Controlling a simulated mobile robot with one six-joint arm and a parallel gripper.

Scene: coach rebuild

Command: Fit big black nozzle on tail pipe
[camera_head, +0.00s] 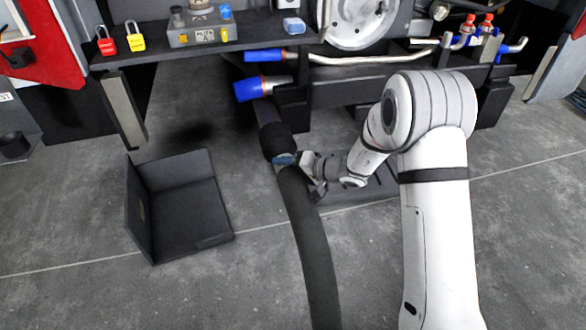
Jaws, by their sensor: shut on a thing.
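The big black nozzle (276,139) is on the upper end of a thick dark hose (312,245), with a bluish collar (284,159) where they meet. A narrower dark part (266,111) runs up from it toward a blue-ended tail pipe (250,89) under the coach. I cannot tell whether the nozzle's end touches that pipe or only lies below it in the picture. A second blue-ended pipe (264,56) sits just above. My gripper (299,165) reaches in from the right and is shut at the collar, just below the nozzle; its fingertips are partly hidden.
A black open-sided box (188,210) stands on the grey floor at left. A dark shelf (170,49) above carries red (106,45) and yellow (136,43) padlocks. A grey post (124,110) hangs below its left end. Floor around the hose is mostly clear.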

